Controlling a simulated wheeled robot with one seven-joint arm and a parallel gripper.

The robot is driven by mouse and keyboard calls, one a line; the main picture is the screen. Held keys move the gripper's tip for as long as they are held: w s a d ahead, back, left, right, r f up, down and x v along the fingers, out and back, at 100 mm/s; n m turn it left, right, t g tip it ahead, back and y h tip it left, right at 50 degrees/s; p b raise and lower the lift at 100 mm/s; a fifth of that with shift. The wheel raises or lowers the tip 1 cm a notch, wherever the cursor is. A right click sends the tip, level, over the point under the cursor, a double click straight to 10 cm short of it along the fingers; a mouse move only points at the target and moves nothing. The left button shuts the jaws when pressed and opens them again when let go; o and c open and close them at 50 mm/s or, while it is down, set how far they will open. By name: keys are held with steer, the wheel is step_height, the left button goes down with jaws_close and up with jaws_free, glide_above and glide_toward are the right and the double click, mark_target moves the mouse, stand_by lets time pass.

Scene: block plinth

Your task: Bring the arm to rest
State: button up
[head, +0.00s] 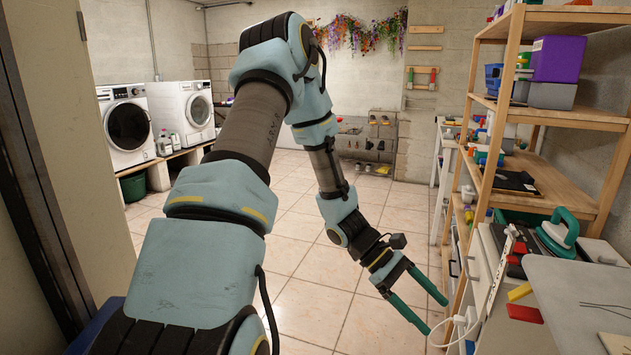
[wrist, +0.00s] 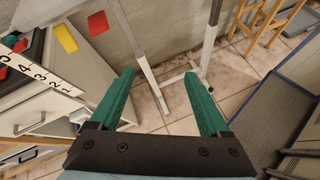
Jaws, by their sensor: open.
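My arm reaches forward from the bottom of the head view and bends down at the elbow. My gripper (head: 436,316) hangs over the tiled floor, just left of the cabinet and shelf. Its two green fingers point down and to the right, spread apart with nothing between them. In the wrist view my gripper (wrist: 160,76) is also open and empty, with floor tiles and pale metal legs beyond the fingers.
A wooden shelf (head: 571,117) stands close on the right. Washing machines (head: 127,124) stand far left. The tiled floor (head: 300,262) between is clear.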

steer(key=w+a+r+m+t+y, duration=0.1)
steer(key=a+r+m+t+y, duration=0.1)
steer(key=a, duration=0.7)
steer(key=w+a+r+m+t+y, duration=0.1)
steer(key=a+r+m+t+y, duration=0.2)
steer(key=a, duration=0.7)
steer(key=w+a+r+m+t+y, duration=0.1)
steer(key=a+r+m+t+y, duration=0.2)
steer(key=a, duration=0.7)
step_height(320, 180, up, 3)
steer(key=shift+a+f+y, duration=0.15)
steer(key=shift+f+y, duration=0.05)
steer(key=shift+y, duration=0.3)
